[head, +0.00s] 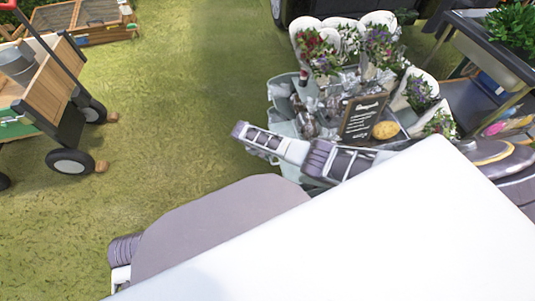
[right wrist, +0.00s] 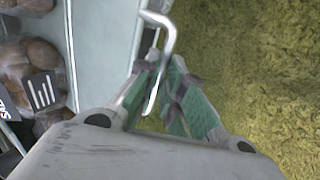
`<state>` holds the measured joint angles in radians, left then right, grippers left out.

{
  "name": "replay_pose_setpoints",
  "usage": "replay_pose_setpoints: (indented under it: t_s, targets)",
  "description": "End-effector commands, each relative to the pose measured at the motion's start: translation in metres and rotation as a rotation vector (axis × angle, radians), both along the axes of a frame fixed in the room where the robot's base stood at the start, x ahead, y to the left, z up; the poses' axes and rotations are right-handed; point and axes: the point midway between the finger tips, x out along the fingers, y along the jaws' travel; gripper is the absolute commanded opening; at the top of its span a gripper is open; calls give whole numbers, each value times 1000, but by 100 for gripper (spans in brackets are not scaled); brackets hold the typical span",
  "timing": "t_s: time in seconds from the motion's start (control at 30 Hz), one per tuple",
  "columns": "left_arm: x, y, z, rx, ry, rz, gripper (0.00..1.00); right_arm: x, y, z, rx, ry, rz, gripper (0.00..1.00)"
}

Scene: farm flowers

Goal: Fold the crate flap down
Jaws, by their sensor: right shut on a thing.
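The crate flap is hard to tell apart from the crate wall; a pale grey-green panel (right wrist: 105,45) fills the upper left of the right wrist view. A bent metal handle (right wrist: 168,28) sticks out at the panel's right side. My right gripper (right wrist: 160,68) is shut on this handle, with its green-padded fingers on both sides of it. In the head view, my right gripper (head: 250,135) reaches left across the near side of the crate area (head: 280,92). My arm hides part of the crate there. My left gripper is not in view.
Bagged potatoes (right wrist: 38,58) lie behind the panel. A wheeled cart (head: 45,100) stands at left, a shelf (head: 490,50) at right. Open grass lies between.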

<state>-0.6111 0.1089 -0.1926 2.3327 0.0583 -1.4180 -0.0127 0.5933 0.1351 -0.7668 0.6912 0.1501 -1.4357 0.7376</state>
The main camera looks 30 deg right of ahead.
Motion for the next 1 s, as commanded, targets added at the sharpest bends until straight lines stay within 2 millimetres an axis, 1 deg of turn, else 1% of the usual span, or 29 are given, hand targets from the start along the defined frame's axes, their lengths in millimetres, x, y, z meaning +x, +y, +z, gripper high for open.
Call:
replay_pose_setpoints:
  t_s: [0.03, 0.37, 0.4, 0.57, 1.0]
  targets:
    - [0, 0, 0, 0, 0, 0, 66, 1, 4, 0, 6, -3, 2, 0]
    - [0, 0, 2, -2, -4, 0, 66, 2, 5, 1, 8, -4, 3, 0]
    - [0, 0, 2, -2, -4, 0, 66, 2, 6, 1, 9, -4, 3, 11]
    - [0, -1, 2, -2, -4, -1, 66, 1, 4, 0, 6, -4, 2, 32]
    - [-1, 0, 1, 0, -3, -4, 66, 1, 3, 1, 4, -1, 1, 32]
